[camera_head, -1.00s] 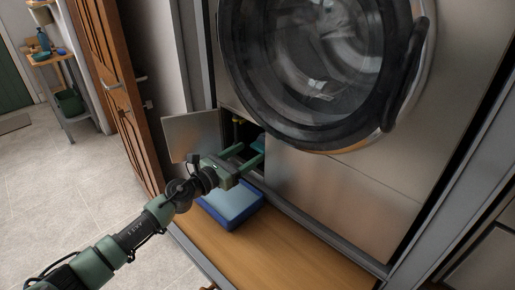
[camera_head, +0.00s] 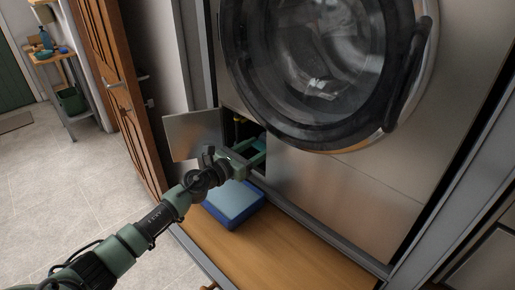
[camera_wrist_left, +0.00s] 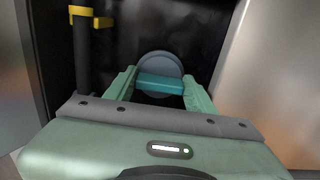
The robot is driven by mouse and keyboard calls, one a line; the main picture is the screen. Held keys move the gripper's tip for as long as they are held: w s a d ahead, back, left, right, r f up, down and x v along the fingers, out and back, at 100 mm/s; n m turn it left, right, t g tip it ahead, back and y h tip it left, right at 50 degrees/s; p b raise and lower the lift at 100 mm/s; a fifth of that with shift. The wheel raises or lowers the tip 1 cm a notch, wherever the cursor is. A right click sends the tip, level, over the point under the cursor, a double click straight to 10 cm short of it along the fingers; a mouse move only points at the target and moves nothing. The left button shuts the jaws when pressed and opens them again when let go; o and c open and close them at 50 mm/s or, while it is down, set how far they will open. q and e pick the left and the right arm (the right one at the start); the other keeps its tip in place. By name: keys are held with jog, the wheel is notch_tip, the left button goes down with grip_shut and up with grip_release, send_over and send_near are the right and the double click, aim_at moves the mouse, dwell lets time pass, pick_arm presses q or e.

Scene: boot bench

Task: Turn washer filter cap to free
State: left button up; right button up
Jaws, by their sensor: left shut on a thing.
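The filter cap (camera_wrist_left: 159,64) is a round grey disc with a teal grip bar (camera_wrist_left: 160,84) across it, inside the dark recess low on the washer. In the left wrist view the bar lies level between my two green fingers. My left gripper (camera_head: 259,149) reaches into the recess and is shut on the cap's bar; the same gripper fills the lower part of the left wrist view (camera_wrist_left: 160,88). In the head view the cap is mostly hidden by my fingers. My right gripper is in neither view.
The small metal hatch door (camera_head: 193,135) stands open left of the recess. A black hose (camera_wrist_left: 82,60) with a yellow clip (camera_wrist_left: 90,16) hangs beside the cap. A blue tray (camera_head: 234,204) sits on the wooden platform (camera_head: 290,253) below. The washer door (camera_head: 322,70) bulges above.

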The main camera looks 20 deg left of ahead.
pick_arm(q)
jog(key=shift+n, duration=0.3)
jog(key=n+p, duration=0.1)
jog(key=n, duration=0.2)
jog(key=shift+n, duration=0.3)
jog(key=n+p, duration=0.1)
jog(key=n, duration=0.3)
jog(key=shift+a+n+p, duration=0.15)
jog(key=shift+n+p, duration=0.15)
jog(key=shift+p, duration=0.05)
jog(key=n+p, duration=0.1)
jog(key=n, duration=0.3)
jog(key=shift+w+p, duration=0.1)
jog(key=shift+p, duration=0.2)
jog(key=shift+f+n+p, duration=0.15)
jog(key=shift+n+p, duration=0.6)
jog(key=shift+n, duration=1.75)
jog(key=o, duration=1.1)
jog(key=shift+a+f, duration=0.1)
